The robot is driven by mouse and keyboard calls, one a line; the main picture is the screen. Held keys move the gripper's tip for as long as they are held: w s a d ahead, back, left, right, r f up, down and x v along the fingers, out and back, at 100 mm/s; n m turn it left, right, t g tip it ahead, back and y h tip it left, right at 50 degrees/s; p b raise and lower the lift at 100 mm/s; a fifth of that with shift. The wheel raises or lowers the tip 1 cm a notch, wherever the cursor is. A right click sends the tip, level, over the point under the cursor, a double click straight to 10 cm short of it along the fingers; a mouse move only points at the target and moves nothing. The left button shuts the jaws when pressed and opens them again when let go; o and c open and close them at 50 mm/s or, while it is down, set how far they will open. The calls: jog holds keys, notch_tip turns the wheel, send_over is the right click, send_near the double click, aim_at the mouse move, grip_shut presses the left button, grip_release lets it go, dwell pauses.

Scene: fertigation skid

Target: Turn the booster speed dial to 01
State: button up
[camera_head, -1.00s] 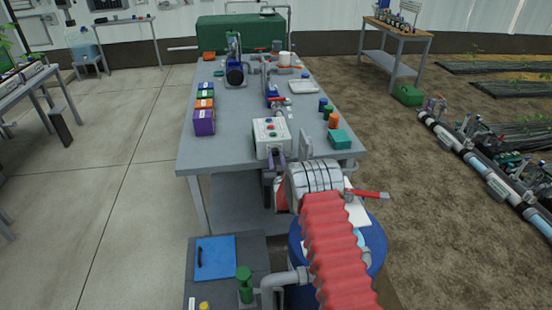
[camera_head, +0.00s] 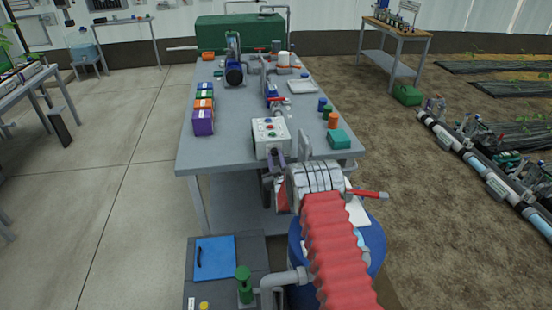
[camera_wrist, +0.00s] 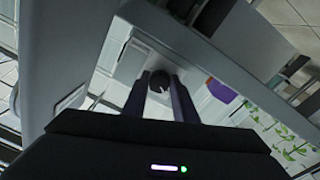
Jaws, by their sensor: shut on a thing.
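The white control box (camera_head: 271,132) stands at the near edge of the grey bench, with coloured buttons on its top. My gripper (camera_head: 278,160) reaches its near side in the head view, where its fingertips are partly hidden. In the wrist view my gripper (camera_wrist: 160,86) has one finger on each side of a dark round dial (camera_wrist: 159,82) on the box's pale face (camera_wrist: 130,65). The fingers are shut on the dial. A small light pointer mark shows near the dial's lower right. Scale numbers cannot be read.
Purple, orange and green boxes (camera_head: 203,122) line the bench's left side. A teal box (camera_head: 339,139) and small coloured cylinders sit to the right of the control box. A blue drum (camera_head: 375,240) stands below my arm. The concrete floor at left is largely clear.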

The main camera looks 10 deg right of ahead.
jog(key=shift+f, duration=0.1)
jog(key=o, duration=1)
jog(key=shift+o, duration=0.2)
jog(key=shift+s, duration=0.1)
jog(key=s, duration=1.3)
jog(key=shift+s+a+f, duration=0.2)
jog(key=shift+s+f, duration=0.1)
